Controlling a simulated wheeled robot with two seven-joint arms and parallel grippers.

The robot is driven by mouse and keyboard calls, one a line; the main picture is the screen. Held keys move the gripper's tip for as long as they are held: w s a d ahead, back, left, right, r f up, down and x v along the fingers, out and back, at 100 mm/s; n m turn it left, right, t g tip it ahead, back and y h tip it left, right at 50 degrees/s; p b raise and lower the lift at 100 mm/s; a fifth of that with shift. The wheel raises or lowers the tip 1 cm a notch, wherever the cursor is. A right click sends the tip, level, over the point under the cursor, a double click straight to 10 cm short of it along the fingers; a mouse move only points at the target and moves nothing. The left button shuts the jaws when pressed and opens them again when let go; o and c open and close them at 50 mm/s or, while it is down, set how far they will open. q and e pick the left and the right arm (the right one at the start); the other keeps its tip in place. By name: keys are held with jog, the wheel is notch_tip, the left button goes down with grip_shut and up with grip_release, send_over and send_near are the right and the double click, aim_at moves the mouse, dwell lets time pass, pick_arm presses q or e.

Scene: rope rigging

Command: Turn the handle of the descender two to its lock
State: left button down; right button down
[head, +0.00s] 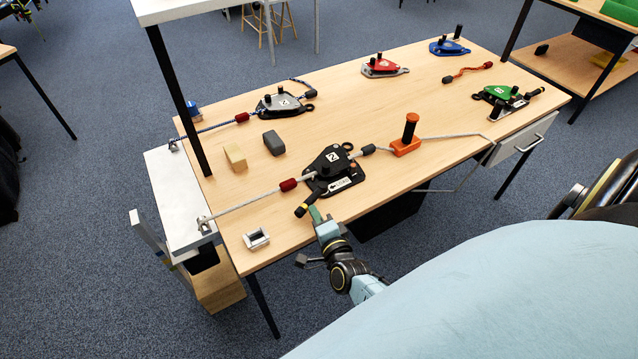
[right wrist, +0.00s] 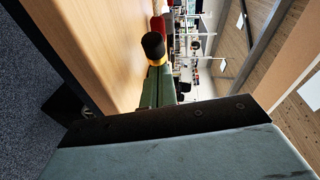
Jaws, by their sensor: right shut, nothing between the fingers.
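The black descender (head: 334,172) with a white label reading 2 lies on the near part of the table, with a pale rope through it. Its handle (head: 301,210), black with a yellow band, points toward the near left table edge. My right gripper (head: 314,213) is shut, its green fingertips right beside the handle's end. In the right wrist view the handle's black knob and yellow band (right wrist: 154,47) show just past the closed green fingers (right wrist: 158,75). I cannot tell whether they touch. My left gripper is not in view.
A grey descender (head: 279,103), also labelled, lies farther back. Red (head: 380,66), blue (head: 448,46) and green (head: 497,95) devices lie around the table. An orange rope grab (head: 405,146) stands on the rope to the right. A small metal frame (head: 256,239) lies near the front left corner.

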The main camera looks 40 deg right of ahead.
aim_at(304, 211)
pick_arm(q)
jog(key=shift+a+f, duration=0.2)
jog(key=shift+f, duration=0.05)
pick_arm(e)
jog(key=shift+w+a, duration=0.45)
jog(key=shift+w, duration=0.2)
jog(key=shift+w+a, duration=0.45)
jog(key=shift+w, duration=0.15)
